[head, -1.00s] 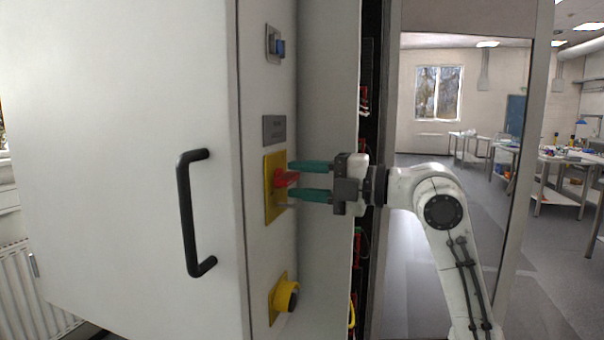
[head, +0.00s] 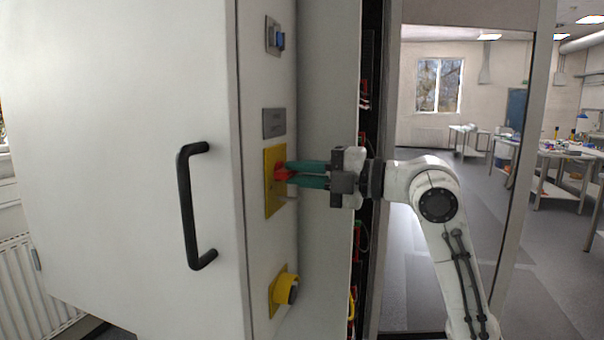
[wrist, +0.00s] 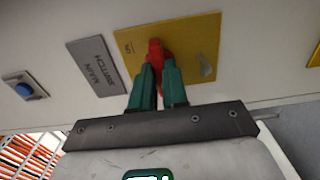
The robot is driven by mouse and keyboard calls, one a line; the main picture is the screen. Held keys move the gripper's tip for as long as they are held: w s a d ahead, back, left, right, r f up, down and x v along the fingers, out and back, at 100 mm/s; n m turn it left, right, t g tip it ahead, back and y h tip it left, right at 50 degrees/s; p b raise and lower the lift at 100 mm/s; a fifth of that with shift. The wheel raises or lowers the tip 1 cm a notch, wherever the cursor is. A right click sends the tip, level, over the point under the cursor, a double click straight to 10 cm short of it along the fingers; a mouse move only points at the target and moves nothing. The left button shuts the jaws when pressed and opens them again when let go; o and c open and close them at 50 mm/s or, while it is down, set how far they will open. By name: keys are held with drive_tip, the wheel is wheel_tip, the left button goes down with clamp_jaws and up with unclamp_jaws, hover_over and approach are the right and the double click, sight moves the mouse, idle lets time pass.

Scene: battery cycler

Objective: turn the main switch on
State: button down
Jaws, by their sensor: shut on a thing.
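The main switch has a red handle (head: 281,174) on a yellow plate (head: 274,206) on the narrow side panel of the cabinet. In the wrist view the red handle (wrist: 156,54) stands out from the yellow plate (wrist: 200,43), beside a grey label reading MAIN SWITCH (wrist: 97,64). My gripper (head: 292,175) reaches in from the right with its green fingers closed on the red handle. In the wrist view the fingers (wrist: 158,72) press on both sides of the handle and hide part of it. A small metal tab (wrist: 206,68) sits on the plate beside the handle.
The white cabinet door (head: 110,130) with a black handle (head: 190,205) fills the left. Open cabinet wiring (head: 360,240) lies behind my gripper.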

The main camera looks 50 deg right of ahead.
drive_tip(key=shift+m, duration=0.3)
drive_tip(key=m+b, duration=0.1)
drive_tip(key=m, duration=0.2)
drive_tip(key=shift+f+b, duration=0.1)
drive_tip(key=shift+b, duration=0.2)
drive_tip(key=m, duration=0.4)
drive_tip(key=shift+m, duration=0.4)
drive_tip(key=m+p, duration=0.1)
drive_tip(key=m, duration=0.3)
drive_tip(key=shift+m+p, duration=0.3)
drive_tip(key=shift+p, duration=0.1)
drive_tip(key=m+p, duration=0.2)
drive_tip(key=m, duration=0.2)
drive_tip(key=shift+m, duration=0.4)
drive_tip(key=shift+f+p, duration=0.1)
drive_tip(key=shift+p, duration=0.25)
drive_tip(key=c, duration=1.1)
unclamp_jaws()
drive_tip(key=shift+c, duration=0.2)
